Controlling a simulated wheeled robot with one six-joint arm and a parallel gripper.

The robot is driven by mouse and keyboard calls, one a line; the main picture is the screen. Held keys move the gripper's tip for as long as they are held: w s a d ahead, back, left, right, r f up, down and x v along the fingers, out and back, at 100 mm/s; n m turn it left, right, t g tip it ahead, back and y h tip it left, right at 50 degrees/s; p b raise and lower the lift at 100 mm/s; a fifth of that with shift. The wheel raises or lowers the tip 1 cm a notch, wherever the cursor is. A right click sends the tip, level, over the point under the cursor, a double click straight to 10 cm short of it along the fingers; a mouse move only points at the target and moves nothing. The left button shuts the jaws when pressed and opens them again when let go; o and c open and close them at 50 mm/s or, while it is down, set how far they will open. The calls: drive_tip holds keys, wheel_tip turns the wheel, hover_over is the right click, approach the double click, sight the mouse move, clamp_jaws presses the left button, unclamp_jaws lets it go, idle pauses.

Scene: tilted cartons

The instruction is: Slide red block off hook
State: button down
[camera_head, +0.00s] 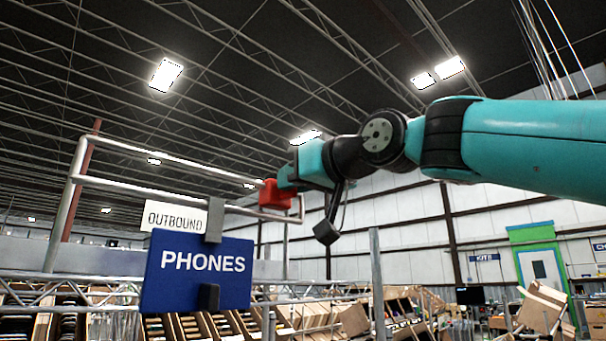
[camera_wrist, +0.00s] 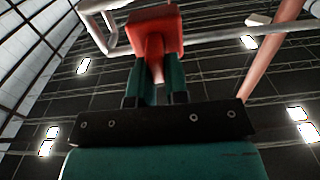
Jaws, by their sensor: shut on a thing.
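The red block (camera_head: 274,194) is at the right end of the grey pipe frame, close to the pipe's upturned hook end (camera_head: 301,207). My gripper (camera_head: 284,184) reaches it from the right. In the wrist view the red block (camera_wrist: 155,25) has a narrower red stem between my two teal fingers (camera_wrist: 157,78), which are shut on it. Grey pipe (camera_wrist: 215,35) shows on both sides of the block there, with a bend at upper left. The block hides where it meets the pipe, so I cannot tell whether it is around or beside it.
A blue PHONES sign (camera_head: 198,272) hangs from the lower pipe by a grey clip (camera_head: 214,220), left of the block. A white OUTBOUND sign (camera_head: 172,217) is behind it. Tilted cartons (camera_head: 541,306) stand lower down. The air above the block looks clear.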

drive_tip(key=shift+w+d, duration=0.1)
drive_tip(key=shift+d, duration=0.05)
drive_tip(key=c, duration=1.1)
unclamp_jaws()
drive_tip(key=shift+w+d, duration=0.1)
drive_tip(key=shift+w, duration=0.05)
drive_tip(key=shift+b+v, duration=3.25)
drive_tip(key=shift+v, duration=5.45)
